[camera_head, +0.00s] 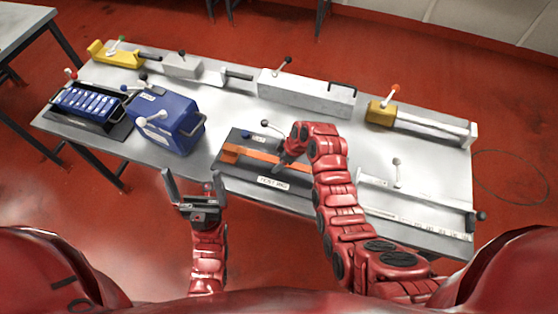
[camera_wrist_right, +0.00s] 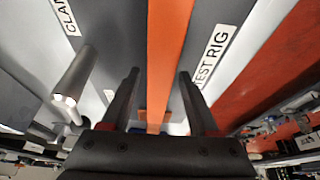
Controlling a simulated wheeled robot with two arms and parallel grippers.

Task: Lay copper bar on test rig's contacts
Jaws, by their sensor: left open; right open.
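The copper bar (camera_head: 240,152) is a flat orange strip lying lengthwise over the dark test rig (camera_head: 232,172); its right part is hidden by my right arm. In the right wrist view the copper bar (camera_wrist_right: 168,50) runs between the fingers of my right gripper (camera_wrist_right: 157,85), which is open with a gap on each side. That right gripper (camera_head: 283,163) is low over the rig in the head view. I cannot tell whether the bar touches the contacts beneath it. My left gripper (camera_head: 191,178) is open and empty at the table's front edge.
A blue box (camera_head: 165,125) and a rack of blue cells (camera_head: 88,102) stand to the left. A grey block (camera_head: 305,92) and a yellow-ended clamp (camera_head: 381,112) stand behind. A long white fixture with a lever (camera_head: 420,205) lies right of my right arm. A ball-ended lever rises beside the rig.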

